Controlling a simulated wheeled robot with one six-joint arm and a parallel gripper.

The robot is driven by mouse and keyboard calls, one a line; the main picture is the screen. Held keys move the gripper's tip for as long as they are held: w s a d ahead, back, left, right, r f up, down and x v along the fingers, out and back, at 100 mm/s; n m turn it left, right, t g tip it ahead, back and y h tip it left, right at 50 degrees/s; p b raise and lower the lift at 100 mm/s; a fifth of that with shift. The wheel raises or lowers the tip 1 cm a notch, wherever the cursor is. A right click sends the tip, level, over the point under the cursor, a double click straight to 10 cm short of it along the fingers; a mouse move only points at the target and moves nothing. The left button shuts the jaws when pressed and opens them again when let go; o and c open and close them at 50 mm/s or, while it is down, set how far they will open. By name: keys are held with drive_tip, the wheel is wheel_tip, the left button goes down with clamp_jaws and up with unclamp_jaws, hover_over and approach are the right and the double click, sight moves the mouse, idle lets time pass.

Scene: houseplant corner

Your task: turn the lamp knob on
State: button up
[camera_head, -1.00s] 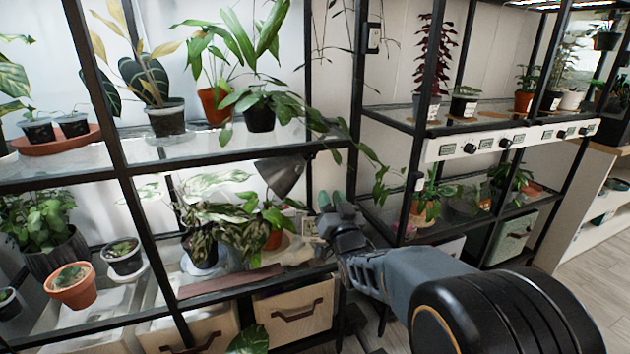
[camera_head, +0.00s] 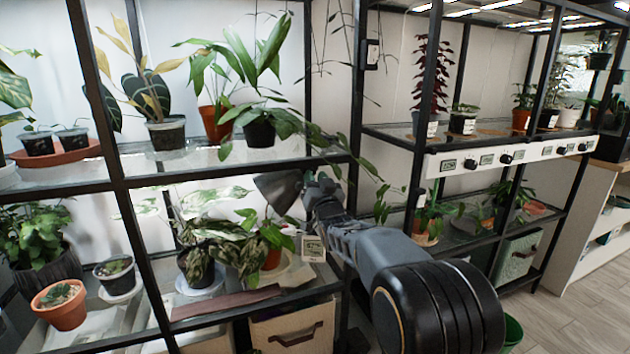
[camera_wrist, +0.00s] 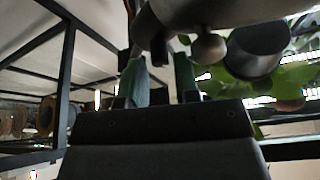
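The lamp has a dark grey cone-shaped shade (camera_head: 277,190), hanging under the middle shelf of the left rack. In the wrist view, dark grey lamp parts (camera_wrist: 195,12) fill the top, with a small round knob (camera_wrist: 208,48) below them. My gripper (camera_head: 318,178) is just right of the shade in the head view, at about its height. In the wrist view my gripper (camera_wrist: 160,82) shows two green fingers standing apart with nothing between them. The round knob appears just above and right of the right finger; I cannot tell whether they touch.
Leafy plants (camera_head: 225,238) stand below the lamp. A white panel (camera_head: 465,160) with several black knobs runs along the right rack. A black rack post (camera_head: 355,100) stands close to my arm.

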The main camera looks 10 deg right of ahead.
drive_tip(key=shift+w+r, duration=0.15)
drive_tip(key=shift+w, duration=0.2)
drive_tip(key=shift+c, duration=0.3)
clamp_jaws()
